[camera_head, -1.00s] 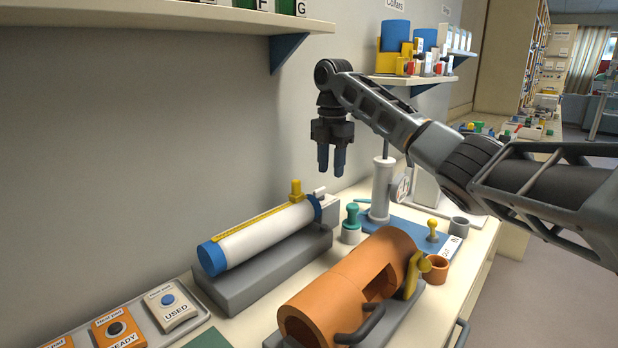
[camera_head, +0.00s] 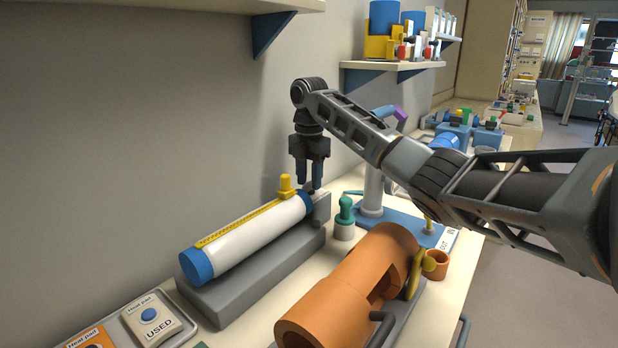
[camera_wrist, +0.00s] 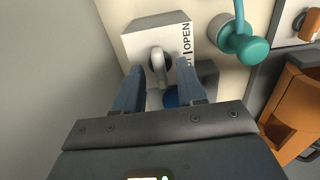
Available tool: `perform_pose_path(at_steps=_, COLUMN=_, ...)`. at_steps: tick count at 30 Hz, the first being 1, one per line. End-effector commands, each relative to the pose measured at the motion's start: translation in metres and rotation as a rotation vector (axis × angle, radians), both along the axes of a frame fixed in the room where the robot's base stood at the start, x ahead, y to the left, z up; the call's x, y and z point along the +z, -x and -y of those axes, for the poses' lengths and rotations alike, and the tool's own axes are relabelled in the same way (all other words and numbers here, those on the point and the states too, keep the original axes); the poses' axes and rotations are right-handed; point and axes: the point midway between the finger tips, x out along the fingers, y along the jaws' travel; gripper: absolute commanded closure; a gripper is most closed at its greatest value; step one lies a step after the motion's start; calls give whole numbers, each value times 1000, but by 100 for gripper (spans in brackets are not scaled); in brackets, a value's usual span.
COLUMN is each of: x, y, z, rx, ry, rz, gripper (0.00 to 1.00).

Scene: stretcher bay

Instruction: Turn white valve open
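The white valve's pale handle (camera_wrist: 160,64) stands out from a light block (camera_wrist: 140,40) marked OPEN on its right side in the wrist view. My gripper (camera_wrist: 158,76) is open, with one blue finger on either side of the handle. Gaps show between the fingers and the handle, and no grip is visible. In the head view my gripper (camera_head: 311,183) points down at the far end of the white cylinder (camera_head: 250,235) with blue end caps. The valve is mostly hidden behind the fingers there.
A yellow knob (camera_head: 286,184) rises from the cylinder close to my gripper. A green-topped fitting (camera_head: 345,212) stands just right of it. The orange cylinder (camera_head: 345,285) lies in front. The wall is close on the left, and a shelf (camera_head: 390,66) hangs behind.

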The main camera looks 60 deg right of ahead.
Motion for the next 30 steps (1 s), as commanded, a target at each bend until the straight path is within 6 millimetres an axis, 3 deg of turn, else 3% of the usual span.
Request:
perform_pose_path(at_steps=9, x=-3, y=0, z=0, rx=0, ry=0, rz=0, gripper=62)
perform_pose_path(at_steps=21, x=-3, y=0, z=0, rx=0, ry=0, rz=0, gripper=100)
perform_pose_path(at_steps=30, x=-2, y=0, z=0, rx=-3, ry=0, rz=0, gripper=100)
